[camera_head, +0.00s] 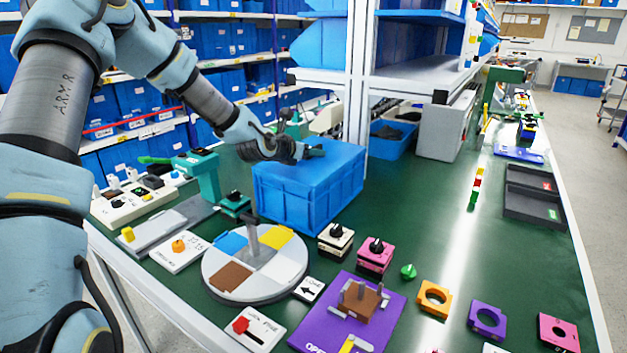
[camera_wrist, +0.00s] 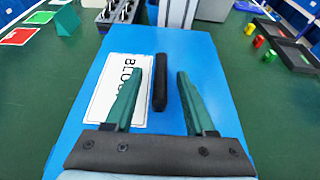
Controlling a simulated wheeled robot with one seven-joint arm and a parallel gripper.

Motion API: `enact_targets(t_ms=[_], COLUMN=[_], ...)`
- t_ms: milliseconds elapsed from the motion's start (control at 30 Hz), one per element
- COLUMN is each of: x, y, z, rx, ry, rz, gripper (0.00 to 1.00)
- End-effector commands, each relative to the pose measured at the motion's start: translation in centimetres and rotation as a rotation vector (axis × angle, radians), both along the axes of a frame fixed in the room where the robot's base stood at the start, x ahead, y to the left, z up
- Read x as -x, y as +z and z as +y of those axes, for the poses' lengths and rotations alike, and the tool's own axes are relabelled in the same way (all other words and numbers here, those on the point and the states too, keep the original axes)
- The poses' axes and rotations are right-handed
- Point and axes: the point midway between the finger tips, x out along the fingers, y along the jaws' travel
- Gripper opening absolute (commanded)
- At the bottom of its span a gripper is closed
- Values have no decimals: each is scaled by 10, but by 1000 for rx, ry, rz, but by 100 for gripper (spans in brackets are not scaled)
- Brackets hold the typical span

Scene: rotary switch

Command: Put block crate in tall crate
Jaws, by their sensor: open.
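A blue closed crate (camera_head: 305,200) stands on the green table, left of the white post. In the wrist view its top (camera_wrist: 200,60) shows a white label (camera_wrist: 105,98) partly reading "BLO", so it appears to be the block crate. A black bar handle (camera_wrist: 160,83) lies on that top. My gripper (camera_head: 312,151) is over the crate top. In the wrist view my gripper (camera_wrist: 158,75) is open, one teal finger on each side of the handle, apart from it. I cannot tell which thing is the tall crate.
A blue bin (camera_head: 392,140) with dark contents and a grey box (camera_head: 445,128) stand behind the post. A round turntable (camera_head: 255,265) and several coloured blocks are in front. A teal fixture (camera_head: 207,178) is left. Shelves of blue bins line the back.

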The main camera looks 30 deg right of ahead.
Motion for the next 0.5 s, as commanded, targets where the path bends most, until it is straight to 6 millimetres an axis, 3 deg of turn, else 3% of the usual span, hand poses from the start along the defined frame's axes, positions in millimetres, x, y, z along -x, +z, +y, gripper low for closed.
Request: enact_targets(t_ms=[67,500], x=[0,0], y=[0,0], z=[0,0], rx=[0,0], ry=[0,0], rz=[0,0], gripper=[53,3])
